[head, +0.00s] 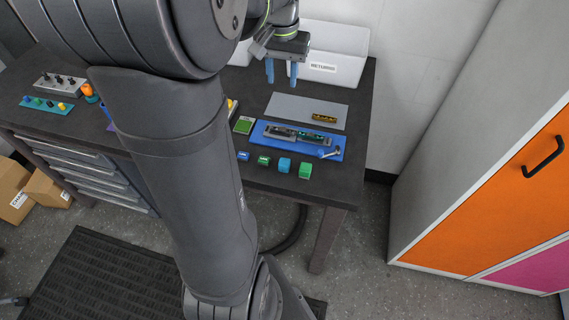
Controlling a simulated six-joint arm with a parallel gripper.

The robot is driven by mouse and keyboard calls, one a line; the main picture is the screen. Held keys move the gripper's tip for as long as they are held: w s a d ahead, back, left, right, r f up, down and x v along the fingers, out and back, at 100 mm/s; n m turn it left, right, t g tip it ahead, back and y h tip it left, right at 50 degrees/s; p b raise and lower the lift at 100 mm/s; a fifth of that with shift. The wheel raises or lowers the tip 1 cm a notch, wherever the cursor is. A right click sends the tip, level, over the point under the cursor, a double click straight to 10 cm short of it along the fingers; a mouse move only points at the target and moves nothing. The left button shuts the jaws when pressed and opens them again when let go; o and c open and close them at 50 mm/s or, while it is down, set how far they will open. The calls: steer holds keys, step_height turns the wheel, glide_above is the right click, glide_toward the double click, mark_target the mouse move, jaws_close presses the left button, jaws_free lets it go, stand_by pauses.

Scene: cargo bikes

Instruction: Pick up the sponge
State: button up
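No object is clearly recognisable as the sponge at this size. A flat green square piece (244,125) lies on the dark workbench, left of the blue tray. Small blocks stand in a row along the front edge: a blue one (243,156), a dark green one (264,160), a teal one (284,165) and a green one (306,170). I cannot tell whether any of these is the sponge. My gripper (281,74) is above the back of the bench, pointing down. Its two blue fingers are apart with nothing visible between them. My arm hides the bench's middle.
The blue tray (340,149) holds a grey device. Behind it, a grey mat (285,107) carries a small yellow-brown piece (325,118). White labelled bins (345,72) stand at the back. An orange-doored cabinet (500,200) stands right, across a floor gap.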

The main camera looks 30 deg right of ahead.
glide_above(285, 162)
steer(key=f, duration=0.2)
step_height(285, 162, down, 11)
steer(key=shift+s+r, duration=0.1)
steer(key=shift+r, duration=0.1)
steer(key=shift+w+f, duration=0.2)
steer(key=shift+f, duration=3.05)
steer(key=c, duration=0.7)
